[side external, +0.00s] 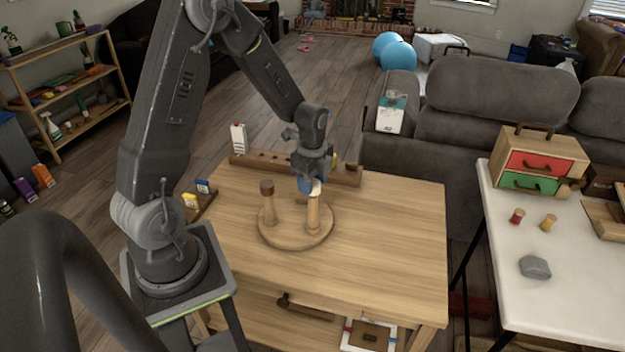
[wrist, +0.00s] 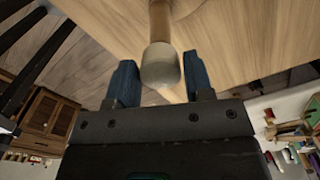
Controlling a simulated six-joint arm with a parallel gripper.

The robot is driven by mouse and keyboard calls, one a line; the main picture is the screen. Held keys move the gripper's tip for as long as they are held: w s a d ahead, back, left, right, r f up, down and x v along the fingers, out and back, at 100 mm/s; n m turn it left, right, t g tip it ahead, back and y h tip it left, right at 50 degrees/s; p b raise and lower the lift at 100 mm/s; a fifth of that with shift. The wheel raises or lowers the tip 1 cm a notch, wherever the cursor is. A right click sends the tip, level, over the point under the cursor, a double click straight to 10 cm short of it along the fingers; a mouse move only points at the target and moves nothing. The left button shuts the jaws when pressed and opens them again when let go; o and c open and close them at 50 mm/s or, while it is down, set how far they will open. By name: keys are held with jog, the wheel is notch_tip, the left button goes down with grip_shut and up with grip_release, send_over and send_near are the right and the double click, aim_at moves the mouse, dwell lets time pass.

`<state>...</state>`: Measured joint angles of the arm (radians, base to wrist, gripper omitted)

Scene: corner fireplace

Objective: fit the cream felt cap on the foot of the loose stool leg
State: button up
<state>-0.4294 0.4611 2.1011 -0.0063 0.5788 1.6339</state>
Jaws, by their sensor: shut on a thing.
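The cream felt cap (side external: 316,187) is at the top end of a light wooden stool leg (side external: 313,214). That leg stands upright on a round wooden seat (side external: 290,238). My gripper (side external: 310,184) reaches down from above, its blue fingers shut on the cap. In the wrist view the cap (wrist: 161,66) sits between the two fingers, in line with the leg (wrist: 160,20); how far it is pushed on cannot be told.
A long wooden rack (side external: 275,163) with holes lies behind the seat, a white packet (side external: 238,138) at its left end. A small tray (side external: 202,207) with blue and yellow items is at the left edge. The table's (side external: 390,230) right and front are clear.

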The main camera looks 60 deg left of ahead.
jog(key=shift+f, duration=1.45)
dwell(1.1)
jog(key=o, duration=0.9)
jog(key=shift+r, duration=0.1)
notch_tip(320, 180, up, 13)
jog(key=s+d+r+n+t, duration=0.2)
jog(key=s+d+r+n, duration=0.2)
jog(key=s+d, duration=0.1)
jog(key=s+d+r+n+t, duration=0.1)
jog(key=s+d+r+n, duration=0.3)
jog(key=s+d+n, duration=0.1)
jog(key=s+d+r+n+t, duration=0.2)
jog(key=s+d+r+n, duration=0.2)
jog(key=s+d, duration=0.1)
jog(key=shift+d+n+t, duration=0.3)
jog(key=shift+d+n, duration=0.05)
jog(key=shift+n, duration=0.05)
